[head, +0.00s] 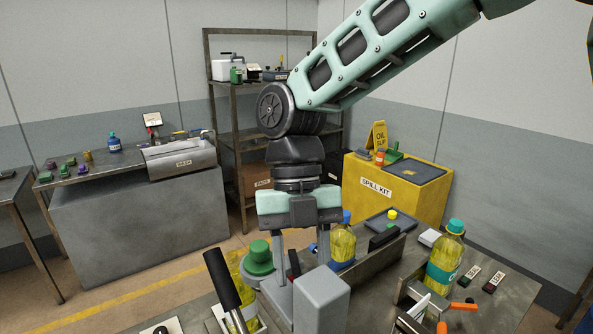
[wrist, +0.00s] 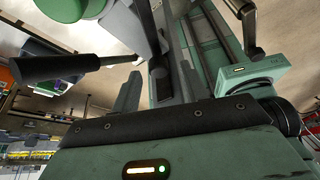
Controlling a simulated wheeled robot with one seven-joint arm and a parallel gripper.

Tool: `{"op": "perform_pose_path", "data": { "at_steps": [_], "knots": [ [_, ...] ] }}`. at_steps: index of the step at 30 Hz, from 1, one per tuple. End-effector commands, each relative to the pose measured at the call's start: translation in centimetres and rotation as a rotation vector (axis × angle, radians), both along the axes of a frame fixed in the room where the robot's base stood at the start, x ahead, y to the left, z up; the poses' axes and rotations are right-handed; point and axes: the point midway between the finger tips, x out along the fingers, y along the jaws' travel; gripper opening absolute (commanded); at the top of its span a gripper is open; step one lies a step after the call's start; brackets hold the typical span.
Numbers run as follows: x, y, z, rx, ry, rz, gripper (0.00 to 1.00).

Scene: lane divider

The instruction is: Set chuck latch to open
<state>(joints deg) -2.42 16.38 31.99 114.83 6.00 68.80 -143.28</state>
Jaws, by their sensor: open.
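No readable label marks the chuck latch, so I cannot tell surely which part it is. A lever with a black grip (head: 222,280) rises at the front left of the bench in the head view. A black-gripped lever on a metal rod also shows at the left of the wrist view (wrist: 60,70). My gripper (head: 301,250) points down over the bench, to the right of this lever and behind a grey block (head: 321,300). Its fingers are apart, with no held object visible. The block hides part of the space below them.
A green-capped object (head: 258,258) stands close left of my gripper. A bottle with a blue cap (head: 343,245) is just right of it. Another bottle (head: 445,255) and orange handles (head: 463,306) are at right. A yellow spill kit box (head: 385,190) stands behind.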

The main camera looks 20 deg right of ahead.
Motion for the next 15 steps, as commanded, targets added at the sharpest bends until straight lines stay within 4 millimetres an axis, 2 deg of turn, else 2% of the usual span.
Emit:
{"op": "perform_pose_path", "data": {
  "at_steps": [5,15],
  "knots": [
    [1.4,-0.1,2.9,0.003,-0.006,-0.002,0.44],
    [4.4,-0.4,10.3,0.003,-0.005,0.0,0.44]
  ]
}}
